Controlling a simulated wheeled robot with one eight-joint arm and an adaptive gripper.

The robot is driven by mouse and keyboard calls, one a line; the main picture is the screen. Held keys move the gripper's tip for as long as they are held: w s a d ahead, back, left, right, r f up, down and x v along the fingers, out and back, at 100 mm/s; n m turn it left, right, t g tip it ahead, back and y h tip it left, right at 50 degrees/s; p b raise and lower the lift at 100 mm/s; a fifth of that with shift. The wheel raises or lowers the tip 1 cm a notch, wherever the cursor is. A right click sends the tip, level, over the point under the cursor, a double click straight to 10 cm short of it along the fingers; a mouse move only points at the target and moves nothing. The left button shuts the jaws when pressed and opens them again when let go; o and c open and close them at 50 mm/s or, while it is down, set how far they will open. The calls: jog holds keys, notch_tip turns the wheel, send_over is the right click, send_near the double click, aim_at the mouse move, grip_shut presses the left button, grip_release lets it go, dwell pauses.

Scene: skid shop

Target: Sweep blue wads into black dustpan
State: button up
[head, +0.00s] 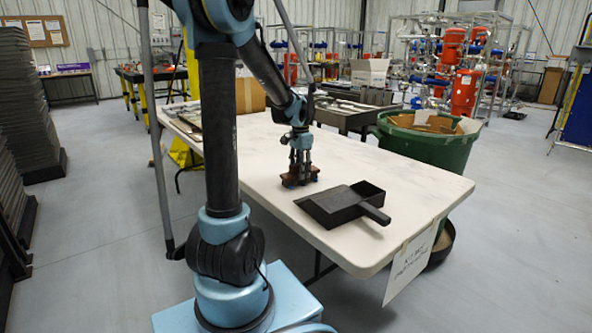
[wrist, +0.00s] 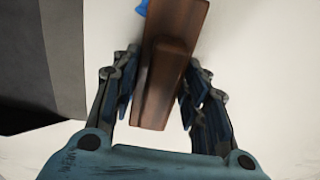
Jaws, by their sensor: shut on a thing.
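My gripper (head: 300,160) is shut on a brown wooden block-like brush (head: 298,181), low over the white table. The brush also shows in the wrist view (wrist: 163,85) between the two fingers (wrist: 163,100). The black dustpan (head: 338,206) lies on the table just in front of the brush, its handle pointing to the lower right. Its dark surface fills the left edge of the wrist view (wrist: 30,75). A blue wad (wrist: 141,8) peeks out beside the brush's far end in the wrist view.
The white table (head: 420,190) is clear on its right side. A green bin (head: 430,145) with cardboard stands at its right edge. Metal trays (head: 345,115) and a cardboard box (head: 250,95) are at the back. A paper sign (head: 410,262) hangs from the front corner.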

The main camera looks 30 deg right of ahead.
jog(key=shift+s+a, duration=0.1)
jog(key=shift+s, duration=3.1)
jog(key=shift+s, duration=0.1)
jog(key=shift+s+a+r, duration=0.1)
jog(key=shift+s+r, duration=0.1)
jog(key=shift+s, duration=2.05)
jog(key=shift+s+r, duration=0.15)
jog(key=shift+s, duration=2.05)
notch_tip(320, 180, up, 9)
jog(key=shift+w, duration=0.1)
